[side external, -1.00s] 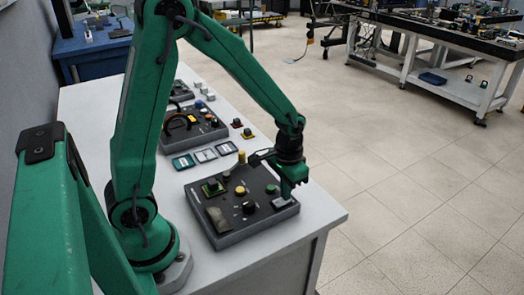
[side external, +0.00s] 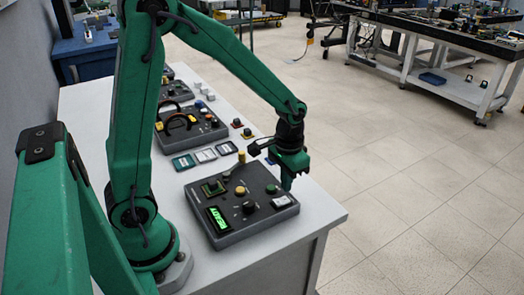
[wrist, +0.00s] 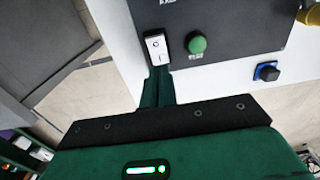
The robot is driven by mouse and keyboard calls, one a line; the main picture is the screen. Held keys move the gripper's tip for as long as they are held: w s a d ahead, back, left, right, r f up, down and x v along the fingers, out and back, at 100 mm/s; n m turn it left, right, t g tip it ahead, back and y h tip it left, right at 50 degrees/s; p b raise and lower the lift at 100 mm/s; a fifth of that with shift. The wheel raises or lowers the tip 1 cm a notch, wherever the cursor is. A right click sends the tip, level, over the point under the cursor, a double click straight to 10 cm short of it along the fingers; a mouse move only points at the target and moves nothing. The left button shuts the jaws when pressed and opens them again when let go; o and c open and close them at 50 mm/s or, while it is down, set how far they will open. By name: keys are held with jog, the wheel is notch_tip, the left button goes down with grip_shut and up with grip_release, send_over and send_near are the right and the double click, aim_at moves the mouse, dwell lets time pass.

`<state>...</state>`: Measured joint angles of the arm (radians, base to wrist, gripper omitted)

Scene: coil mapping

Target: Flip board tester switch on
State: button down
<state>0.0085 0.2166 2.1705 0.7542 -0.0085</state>
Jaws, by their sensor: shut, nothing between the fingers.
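The board tester (side external: 262,219) is a dark grey box near the front edge of the white table. Its display (side external: 218,217) is lit bright green with dark lettering. The white rocker switch (side external: 283,202) sits at the tester's right corner; it also shows in the wrist view (wrist: 156,47), beside a green button (wrist: 197,44). My gripper (side external: 287,186) is shut and empty. Its tip is just behind and above the switch in the side view. In the wrist view the fingers (wrist: 157,76) point at the switch's lower end; I cannot tell whether they touch it.
The tester also carries a yellow knob (side external: 240,190), a black knob (side external: 249,207) and a green-edged socket (side external: 212,188). A second grey panel (side external: 205,130) stands farther back. The floor beyond the table's right edge is open.

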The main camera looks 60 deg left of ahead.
aim_at(285, 199)
notch_tip(285, 199, up, 4)
jog(key=shift+f, duration=0.15)
dwell(0.5)
jog(key=s+r+t, duration=0.5)
jog(key=s+r, duration=0.7)
jog(key=s, duration=0.1)
jog(key=shift+a+r+t, duration=0.15)
jog(key=shift+r+t, duration=0.1)
jog(key=shift+t, duration=0.05)
jog(key=c, duration=2.1)
grip_release()
jog(key=shift+s, duration=0.1)
